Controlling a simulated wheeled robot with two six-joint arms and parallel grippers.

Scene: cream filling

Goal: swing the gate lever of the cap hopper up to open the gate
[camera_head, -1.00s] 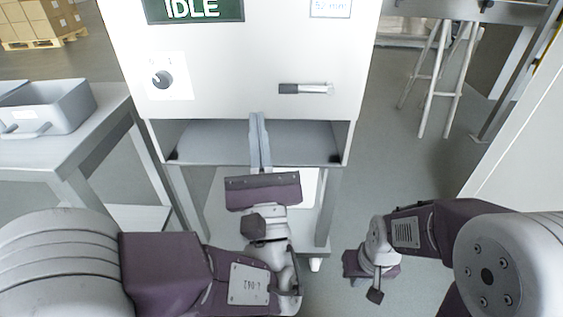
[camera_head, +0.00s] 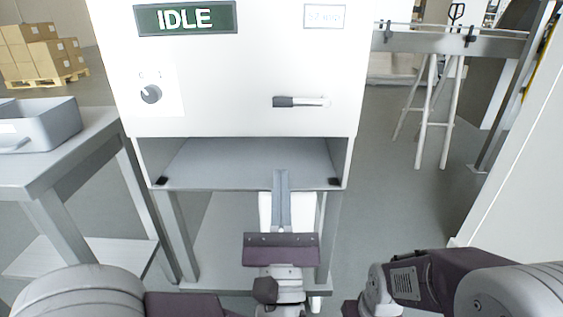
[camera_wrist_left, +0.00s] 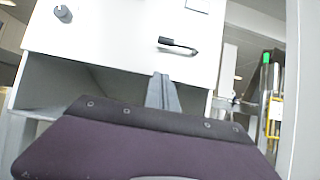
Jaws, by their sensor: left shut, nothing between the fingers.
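The cap hopper (camera_head: 230,70) is a white cabinet with a green IDLE display and an open bay below. Its gate lever (camera_head: 300,102) lies level on the front face, with a dark grip at its left end; the lever also shows in the left wrist view (camera_wrist_left: 178,46). My left gripper (camera_head: 281,172) is shut and empty, its fingers together in front of the bay's lower edge, below the lever and apart from it. In the left wrist view the shut fingers (camera_wrist_left: 161,76) point up towards the cabinet, below the lever. My right gripper's fingers are out of sight.
A round knob (camera_head: 151,93) is at the left of the cabinet face, and a size label (camera_head: 324,16) is at upper right. A side table (camera_head: 60,160) with a grey bin (camera_head: 50,125) stands at left. A white stand (camera_head: 425,125) is behind at right.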

